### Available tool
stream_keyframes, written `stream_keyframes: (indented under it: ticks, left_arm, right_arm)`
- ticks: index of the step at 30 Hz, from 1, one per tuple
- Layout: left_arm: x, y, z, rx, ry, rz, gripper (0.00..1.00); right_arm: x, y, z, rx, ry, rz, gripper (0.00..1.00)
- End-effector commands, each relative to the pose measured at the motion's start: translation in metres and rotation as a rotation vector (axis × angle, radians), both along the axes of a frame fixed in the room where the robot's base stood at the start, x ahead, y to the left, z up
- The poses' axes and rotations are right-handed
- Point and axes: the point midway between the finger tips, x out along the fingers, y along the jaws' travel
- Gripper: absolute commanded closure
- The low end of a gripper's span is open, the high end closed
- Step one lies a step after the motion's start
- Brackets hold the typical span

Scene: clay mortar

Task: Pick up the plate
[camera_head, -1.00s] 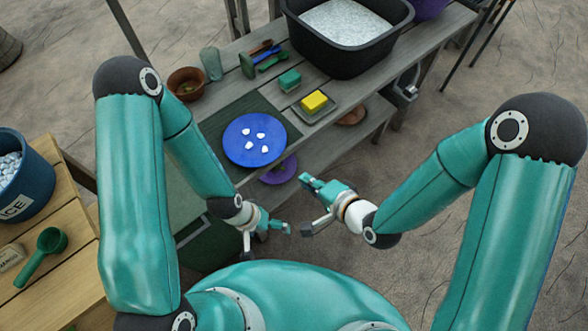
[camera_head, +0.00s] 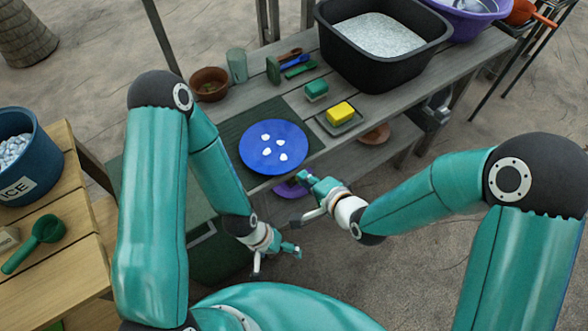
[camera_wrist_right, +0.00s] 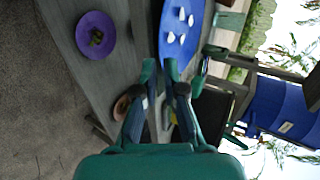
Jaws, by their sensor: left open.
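A round blue plate (camera_head: 256,150) lies flat on the dark green mat on the grey bench, with several white pieces on it. It shows in part at the top of the right wrist view (camera_wrist_right: 171,49). A smaller purple plate (camera_head: 290,190) sits on the lower shelf, partly hidden by my right gripper; the right wrist view shows a dark lump on it (camera_wrist_right: 82,30). My right gripper (camera_head: 310,200) is open and empty, in front of and below the blue plate in the picture. My left gripper (camera_head: 276,262) is open and empty, lower, apart from both plates.
On the bench stand a yellow block on a tray (camera_head: 341,112), a green block (camera_head: 316,90), a black tub (camera_head: 380,62), a brown bowl (camera_head: 209,84) and a glass (camera_head: 237,66). A wooden table (camera_head: 70,255) with an ice bucket (camera_head: 28,165) is at left.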

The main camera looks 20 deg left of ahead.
Motion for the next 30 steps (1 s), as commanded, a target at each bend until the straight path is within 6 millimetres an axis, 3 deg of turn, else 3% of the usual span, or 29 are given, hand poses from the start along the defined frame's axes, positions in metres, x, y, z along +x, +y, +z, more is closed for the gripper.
stream_keyframes:
  ticks: [6,12,25,27,30]
  left_arm:
    - [0.000,0.000,0.005,0.000,0.000,0.000,0.01]
    - [0.000,0.000,0.007,0.000,0.000,0.000,0.01]
    - [0.000,0.000,0.007,0.000,0.000,0.000,0.01]
    - [0.000,0.000,0.007,0.000,0.000,0.000,0.01]
    - [0.000,0.000,0.007,0.000,0.000,0.000,0.01]
  right_arm:
    - [0.021,0.028,-0.022,0.000,0.001,-0.001,0.91]
    - [0.034,0.044,-0.035,0.000,0.001,-0.001,0.91]
    - [0.038,0.049,-0.039,0.000,0.000,-0.001,0.91]
    - [0.038,0.048,-0.039,0.000,0.000,-0.001,0.99]
    - [0.038,0.048,-0.039,0.000,0.001,-0.003,1.00]
